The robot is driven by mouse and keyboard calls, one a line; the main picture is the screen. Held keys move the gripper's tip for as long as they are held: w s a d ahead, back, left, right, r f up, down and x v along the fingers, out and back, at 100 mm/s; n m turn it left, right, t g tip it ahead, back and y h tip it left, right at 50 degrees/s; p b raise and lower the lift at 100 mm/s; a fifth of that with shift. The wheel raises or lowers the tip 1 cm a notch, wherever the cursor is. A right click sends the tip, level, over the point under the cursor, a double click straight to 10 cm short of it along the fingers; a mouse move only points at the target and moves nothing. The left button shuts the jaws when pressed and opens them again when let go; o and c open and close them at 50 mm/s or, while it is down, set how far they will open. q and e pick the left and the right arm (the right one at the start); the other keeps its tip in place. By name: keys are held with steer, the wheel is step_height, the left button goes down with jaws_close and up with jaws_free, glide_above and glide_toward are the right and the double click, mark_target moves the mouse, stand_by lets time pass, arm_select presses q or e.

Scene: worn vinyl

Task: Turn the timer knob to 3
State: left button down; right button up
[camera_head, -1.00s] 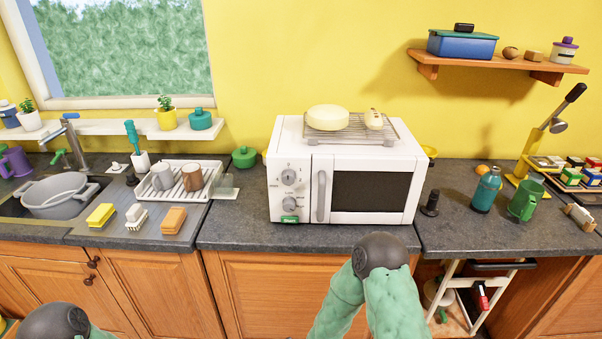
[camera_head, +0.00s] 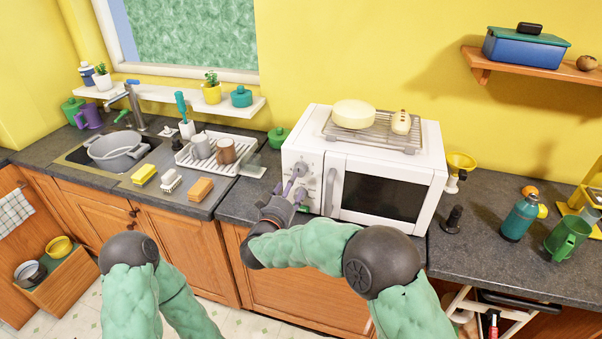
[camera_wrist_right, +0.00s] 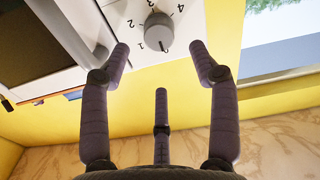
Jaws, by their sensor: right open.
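The timer knob (camera_wrist_right: 158,32) is a round grey dial on the microwave's white panel, ringed by numbers including 1 to 4. In the right wrist view it appears upside down, with its dark mark by what looks like the 0. In the head view it is the upper knob (camera_head: 302,168) on the microwave (camera_head: 313,150). My right gripper (camera_wrist_right: 158,52) is open in front of the panel; its fingertips lie to either side of the knob in the picture, apparently not touching it. In the head view the right gripper (camera_head: 291,187) partly hides the panel and lower knob. My left gripper is out of view.
A wire rack (camera_head: 372,135) with food sits on the microwave. A dish rack (camera_head: 222,152) and sink (camera_head: 85,155) are to the left. A bottle (camera_head: 520,217) and green mug (camera_head: 568,237) stand to the right. The counter just right of the microwave holds a small dark object (camera_head: 453,219).

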mark_target(298, 172)
steer(key=b+x, duration=0.1)
steer(key=x, duration=0.7)
steer(key=shift+f, duration=0.1)
steer(key=shift+s, duration=0.1)
steer(key=c, duration=1.1)
